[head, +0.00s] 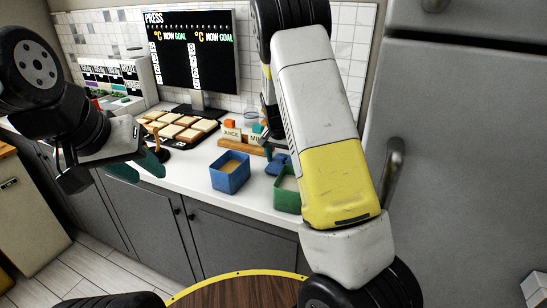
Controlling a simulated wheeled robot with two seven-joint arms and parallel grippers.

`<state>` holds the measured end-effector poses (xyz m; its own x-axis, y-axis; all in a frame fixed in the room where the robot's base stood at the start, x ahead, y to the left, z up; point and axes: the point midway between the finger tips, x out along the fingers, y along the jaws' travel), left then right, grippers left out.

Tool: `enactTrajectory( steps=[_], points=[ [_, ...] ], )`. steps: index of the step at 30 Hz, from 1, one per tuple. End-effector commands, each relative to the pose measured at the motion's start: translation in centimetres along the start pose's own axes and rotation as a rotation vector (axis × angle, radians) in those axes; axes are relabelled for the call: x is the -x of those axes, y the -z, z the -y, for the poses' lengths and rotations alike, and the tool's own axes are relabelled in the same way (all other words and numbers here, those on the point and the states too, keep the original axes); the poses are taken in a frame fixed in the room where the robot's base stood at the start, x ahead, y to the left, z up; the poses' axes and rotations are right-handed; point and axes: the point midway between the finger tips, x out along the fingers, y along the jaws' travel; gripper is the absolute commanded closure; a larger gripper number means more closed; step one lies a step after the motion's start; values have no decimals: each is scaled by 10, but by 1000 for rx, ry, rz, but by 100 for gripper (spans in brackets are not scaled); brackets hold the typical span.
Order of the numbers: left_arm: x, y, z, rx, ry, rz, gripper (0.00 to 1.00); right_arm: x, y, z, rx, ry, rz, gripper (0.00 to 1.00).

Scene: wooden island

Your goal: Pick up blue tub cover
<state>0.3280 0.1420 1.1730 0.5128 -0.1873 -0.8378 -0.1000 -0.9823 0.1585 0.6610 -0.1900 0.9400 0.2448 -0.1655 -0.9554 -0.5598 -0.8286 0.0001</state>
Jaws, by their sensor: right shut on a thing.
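The blue tub (230,172) stands open on the white counter, with tan contents inside. A small blue piece, seemingly the blue tub cover (277,164), shows between that tub and the green tub. My right gripper (269,150) is at this piece and shut on it, mostly hidden behind my white and yellow arm link. Whether the cover touches the counter is unclear.
A green tub (287,194) stands right of the blue tub, partly behind my right arm. A wooden holder (240,144) with labels stands behind. Bread slices (180,128) lie on a dark tray near the monitor (192,60). A grey fridge (460,150) bounds the right.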

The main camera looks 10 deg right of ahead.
Motion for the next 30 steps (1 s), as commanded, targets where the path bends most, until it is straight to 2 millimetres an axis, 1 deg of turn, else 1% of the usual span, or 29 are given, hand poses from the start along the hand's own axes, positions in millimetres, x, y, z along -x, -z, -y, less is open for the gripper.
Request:
enactTrajectory(
  steps=[4,7,15,18,21,24,30],
  points=[
    [0,0,0,0,0,0,64,2,1,0,0,1,-1,55],
    [0,0,0,0,0,0,64,13,5,1,0,3,-3,55],
    [0,0,0,0,0,0,64,64,21,1,-1,4,-4,55],
    [0,0,0,0,0,0,64,80,25,1,1,3,-3,55],
    [0,0,0,0,0,0,64,90,28,1,1,2,-2,55],
    [0,0,0,0,0,0,64,95,30,0,0,1,-1,55],
    [0,0,0,0,0,0,64,96,30,0,0,0,0,55]
  ],
)
